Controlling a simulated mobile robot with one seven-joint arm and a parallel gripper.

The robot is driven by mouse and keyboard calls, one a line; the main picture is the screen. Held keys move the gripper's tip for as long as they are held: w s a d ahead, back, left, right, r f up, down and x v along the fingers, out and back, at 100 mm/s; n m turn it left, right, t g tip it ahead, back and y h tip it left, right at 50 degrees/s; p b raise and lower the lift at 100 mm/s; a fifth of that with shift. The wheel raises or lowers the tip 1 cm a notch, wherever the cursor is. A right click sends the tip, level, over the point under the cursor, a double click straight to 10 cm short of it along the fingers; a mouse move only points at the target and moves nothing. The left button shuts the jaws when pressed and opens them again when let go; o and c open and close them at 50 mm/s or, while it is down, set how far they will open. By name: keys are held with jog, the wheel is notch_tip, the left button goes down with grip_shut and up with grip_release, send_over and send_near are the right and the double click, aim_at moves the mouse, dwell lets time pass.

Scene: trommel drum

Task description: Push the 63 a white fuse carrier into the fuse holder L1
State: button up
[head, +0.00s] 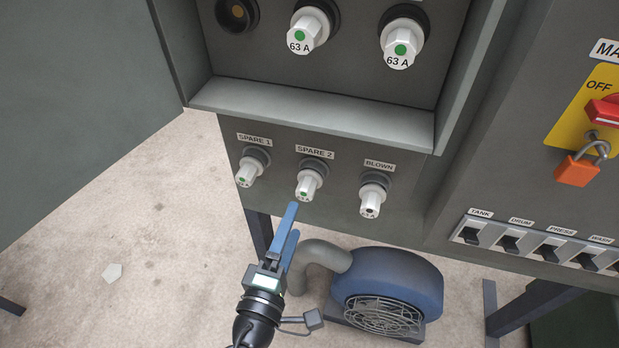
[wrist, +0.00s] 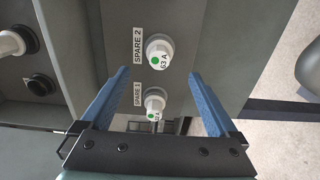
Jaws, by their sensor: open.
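In the head view, white fuse carriers with green dots sit in the SPARE 1 (head: 246,173) and SPARE 2 (head: 308,184) holders on the lower panel. The SPARE 2 carrier (wrist: 160,53) reads 63 A in the wrist view. A dark empty fuse holder (head: 237,14) is at the upper left; its label is out of view, so I cannot tell whether it is L1. It also shows in the wrist view (wrist: 40,87). My gripper (head: 293,219) is open and empty, just below the SPARE 2 carrier. In the wrist view its blue fingers straddle the line of spare carriers, touching neither.
Two white 63 A carriers (head: 310,30) (head: 402,45) sit in the upper recess, above a protruding ledge (head: 310,112). A BLOWN carrier (head: 371,199) is right of SPARE 2. A blue blower (head: 388,280) stands below; switches (head: 510,243) and a padlock (head: 577,170) are right.

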jog(key=shift+w, duration=0.15)
jog(key=shift+b+x, duration=0.6)
jog(key=shift+x, duration=3.8)
jog(key=shift+c, duration=0.3)
grip_shut()
jog(key=shift+v, duration=3)
send_near(303, 196)
jog(key=shift+b, duration=0.45)
